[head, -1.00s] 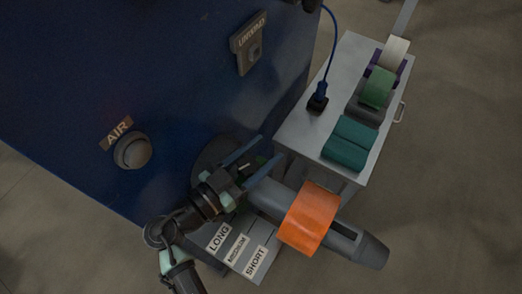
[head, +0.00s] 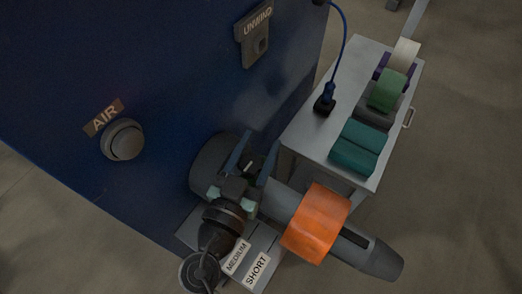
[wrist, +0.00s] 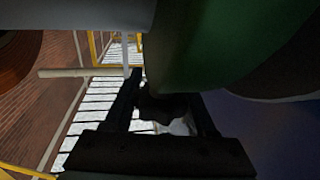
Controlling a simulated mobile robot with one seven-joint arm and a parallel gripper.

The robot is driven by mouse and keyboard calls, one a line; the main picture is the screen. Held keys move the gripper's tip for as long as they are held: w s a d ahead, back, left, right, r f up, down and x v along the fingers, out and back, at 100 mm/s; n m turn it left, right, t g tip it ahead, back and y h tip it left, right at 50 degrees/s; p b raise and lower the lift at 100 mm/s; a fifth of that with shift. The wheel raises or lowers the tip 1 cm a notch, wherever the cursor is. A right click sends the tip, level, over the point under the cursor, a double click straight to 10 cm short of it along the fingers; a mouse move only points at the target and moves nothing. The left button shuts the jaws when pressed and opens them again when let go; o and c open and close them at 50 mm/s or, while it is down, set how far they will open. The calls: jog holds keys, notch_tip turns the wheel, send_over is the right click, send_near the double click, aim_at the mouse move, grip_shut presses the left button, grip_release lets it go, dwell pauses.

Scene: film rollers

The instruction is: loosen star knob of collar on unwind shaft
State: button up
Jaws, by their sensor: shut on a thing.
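The unwind shaft (head: 285,199) is a grey cylinder sticking out from the blue machine, with an orange roll (head: 317,222) on it. The collar (wrist: 205,45) shows as a green curved band in the wrist view; in the head view my gripper largely hides it. A dark lobed star knob (wrist: 165,105) hangs below the collar in the wrist view, between my fingers. My gripper (head: 257,152) is at the collar, between the machine-side drum and the orange roll. Its fingers (wrist: 165,90) are shut on the knob. The contact itself is too dark to see well.
The dark round drum (head: 208,165) stands close left of my gripper. A plate with MEDIUM and SHORT labels (head: 257,271) lies below. A grey cart (head: 310,128) with several rolls stands to the right. The AIR knob (head: 123,140) and UNWIND box (head: 254,45) are on the blue machine.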

jog(key=shift+a+n+t+y, duration=0.15)
jog(key=shift+n+t+y, duration=0.15)
jog(key=shift+n+y, duration=0.3)
jog(key=o, duration=1.4)
jog(key=shift+c, duration=0.2)
jog(key=shift+s+a+f+b, duration=0.15)
jog(key=shift+s+b, duration=0.15)
jog(key=shift+b, duration=0.15)
jog(key=b+v, duration=0.5)
jog(key=v, duration=0.7)
jog(key=shift+r, duration=0.25)
jog(key=shift+s, duration=0.2)
